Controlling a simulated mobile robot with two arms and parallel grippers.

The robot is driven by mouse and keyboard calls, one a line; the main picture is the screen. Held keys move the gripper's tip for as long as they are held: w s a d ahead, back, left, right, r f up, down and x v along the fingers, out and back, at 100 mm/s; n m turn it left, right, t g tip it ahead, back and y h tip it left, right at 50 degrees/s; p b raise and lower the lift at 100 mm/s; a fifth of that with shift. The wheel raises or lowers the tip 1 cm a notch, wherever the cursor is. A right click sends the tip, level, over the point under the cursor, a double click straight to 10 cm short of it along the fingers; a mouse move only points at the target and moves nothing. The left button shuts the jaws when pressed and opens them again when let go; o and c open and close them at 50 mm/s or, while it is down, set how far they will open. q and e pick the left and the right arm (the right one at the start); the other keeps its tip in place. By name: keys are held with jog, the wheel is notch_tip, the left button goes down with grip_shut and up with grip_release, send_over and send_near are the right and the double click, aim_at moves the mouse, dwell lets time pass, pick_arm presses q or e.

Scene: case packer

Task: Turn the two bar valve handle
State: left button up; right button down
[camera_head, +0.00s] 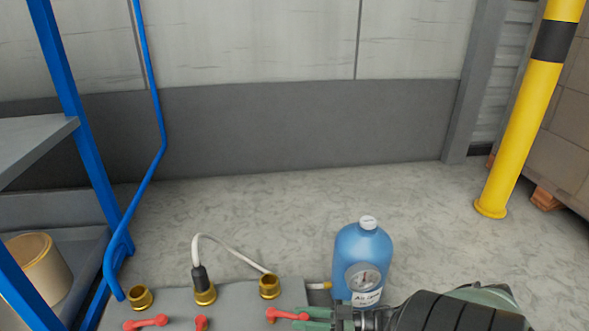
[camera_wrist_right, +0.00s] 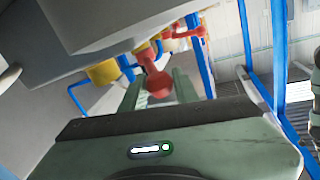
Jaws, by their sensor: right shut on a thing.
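Red valve handles sit in a row on a grey panel (camera_head: 235,297) at the bottom of the head view: a left one (camera_head: 146,322), a middle one (camera_head: 201,323) cut off by the frame edge, and a right one (camera_head: 285,315). My right gripper (camera_head: 312,318) comes in from the right, its green fingers at the end of the right red handle. In the right wrist view the red handle (camera_wrist_right: 156,84) lies between the two fingers of the gripper (camera_wrist_right: 158,90), which is shut on it. I cannot read a pressure marking on the handle. My left gripper is not in view.
A blue bottle (camera_head: 362,252) with a round gauge stands close behind my right gripper. Brass fittings (camera_head: 269,287) and a looped white hose (camera_head: 232,250) rise from the panel. A blue frame (camera_head: 88,160) stands left, a yellow post (camera_head: 520,130) right. The floor behind is clear.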

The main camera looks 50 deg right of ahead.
jog(key=shift+d+f+n+y, duration=0.15)
jog(key=shift+d+n+y, duration=0.15)
jog(key=shift+y, duration=0.1)
jog(key=shift+w+g, duration=0.1)
jog(key=shift+g, duration=0.2)
jog(key=c, duration=1.1)
grip_release()
jog(key=shift+o, duration=0.2)
jog(key=v, duration=0.8)
jog(key=shift+p, duration=0.35)
